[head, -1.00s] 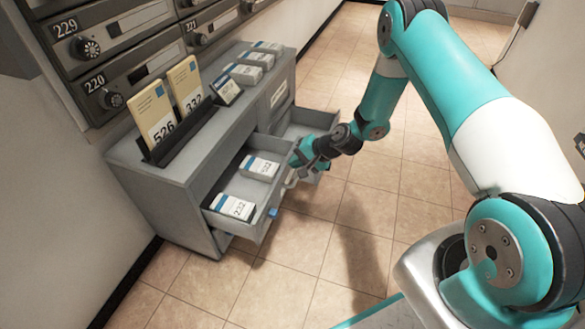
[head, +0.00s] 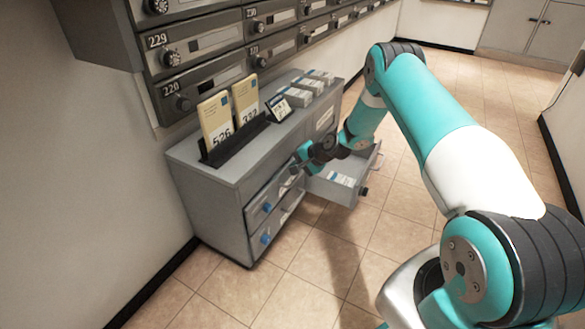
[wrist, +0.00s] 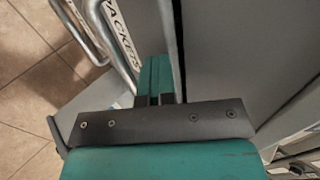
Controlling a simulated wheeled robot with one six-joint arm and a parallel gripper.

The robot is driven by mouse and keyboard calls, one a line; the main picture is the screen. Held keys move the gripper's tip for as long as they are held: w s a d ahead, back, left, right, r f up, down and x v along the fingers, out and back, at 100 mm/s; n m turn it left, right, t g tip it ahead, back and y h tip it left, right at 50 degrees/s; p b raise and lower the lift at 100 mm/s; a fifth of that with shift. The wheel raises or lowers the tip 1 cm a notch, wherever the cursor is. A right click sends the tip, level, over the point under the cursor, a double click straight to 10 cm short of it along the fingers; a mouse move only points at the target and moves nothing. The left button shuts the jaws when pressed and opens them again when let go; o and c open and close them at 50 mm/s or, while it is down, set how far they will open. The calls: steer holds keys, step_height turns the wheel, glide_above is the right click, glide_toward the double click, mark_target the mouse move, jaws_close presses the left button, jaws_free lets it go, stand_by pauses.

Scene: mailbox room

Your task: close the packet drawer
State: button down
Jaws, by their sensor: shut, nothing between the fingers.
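My gripper (head: 297,166) is shut and empty, close against the drawer front in the head view. I cannot tell whether the fingertips touch it. The drawer's inside and its packets are hidden.
Another drawer (head: 325,188) to the right stands open with small packets inside. A lower drawer with a blue knob (head: 265,239) looks shut. A black rack (head: 235,140) with yellow envelopes stands on the cabinet top. Mailboxes (head: 205,85) hang above. The tiled floor in front is clear.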

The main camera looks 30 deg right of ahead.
steer(key=shift+w+a+r, duration=0.1)
steer(key=shift+w+a, duration=0.1)
steer(key=shift+w, duration=0.05)
steer(key=s+d+r+p, duration=0.5)
steer(key=s+d+r, duration=0.1)
steer(key=s, duration=0.4)
steer(key=shift+r+p, duration=0.3)
steer(key=shift+r, duration=0.05)
steer(key=s+a+r+n+g+y, duration=0.1)
steer(key=s+a+r+n+g, duration=0.3)
steer(key=a+r, duration=0.6)
steer(key=s+a+r+n+y, duration=0.15)
steer(key=a+r+n, duration=0.35)
steer(key=a+r, duration=0.5)
steer(key=s+a+r+n+g+h, duration=0.1)
steer(key=s+a+r+n, duration=0.2)
steer(key=s+r, duration=0.25)
steer(key=s+a+r+n+g+h, duration=0.1)
steer(key=s+a+r+n, duration=0.1)
steer(key=s+a+r, duration=0.3)
steer(key=s+r+n+g+h, duration=0.15)
steer(key=s+n, duration=0.35)
steer(key=s, duration=1.1)
step_height(320, 180, up, 36)
steer(key=p, duration=3.5)
steer(key=shift+w, duration=0.2)
